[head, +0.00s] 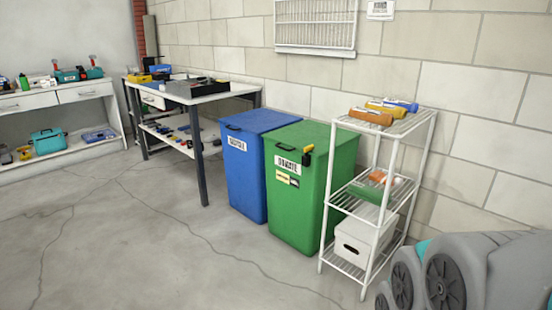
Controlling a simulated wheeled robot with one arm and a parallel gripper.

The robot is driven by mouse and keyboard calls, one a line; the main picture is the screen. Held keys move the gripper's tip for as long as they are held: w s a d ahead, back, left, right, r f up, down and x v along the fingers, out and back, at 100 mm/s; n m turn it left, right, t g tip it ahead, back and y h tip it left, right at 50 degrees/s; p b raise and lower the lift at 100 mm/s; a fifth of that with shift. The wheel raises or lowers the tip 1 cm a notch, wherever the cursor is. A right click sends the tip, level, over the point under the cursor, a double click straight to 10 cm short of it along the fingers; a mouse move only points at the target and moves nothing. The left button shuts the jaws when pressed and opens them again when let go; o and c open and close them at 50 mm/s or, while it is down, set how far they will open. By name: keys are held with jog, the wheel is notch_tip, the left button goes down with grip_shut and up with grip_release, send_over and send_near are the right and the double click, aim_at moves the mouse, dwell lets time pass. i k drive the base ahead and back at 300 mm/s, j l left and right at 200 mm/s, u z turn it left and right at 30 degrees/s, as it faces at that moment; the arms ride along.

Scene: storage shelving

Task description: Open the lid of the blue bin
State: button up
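The blue bin (244,179) stands against the block wall, left of the green bin. Its blue lid (262,120) looks shut and flat, with a dark handle (233,127) at the front edge. A white label with dark lettering (237,144) is on its front, below the handle. The green bin covers part of its right side. My gripper is not in view. Grey and black rounded parts with a bit of teal at the lower right seem to be my own arm, but its end does not show.
The green bin (300,210) stands right beside the blue bin, and a white wire shelf (342,196) stands to its right. A dark-legged workbench (204,165) is close on the left. The concrete floor (165,250) in front of the bins is clear.

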aim_at(262, 120)
jog(key=i+j, duration=0.1)
jog(key=j, duration=0.25)
jog(key=i+j, duration=0.1)
jog(key=j, duration=0.25)
jog(key=i+j, duration=0.15)
jog(key=j, duration=0.25)
jog(key=i+j+u, duration=0.1)
jog(key=j, duration=0.25)
jog(key=i+j, duration=0.1)
jog(key=j, duration=0.25)
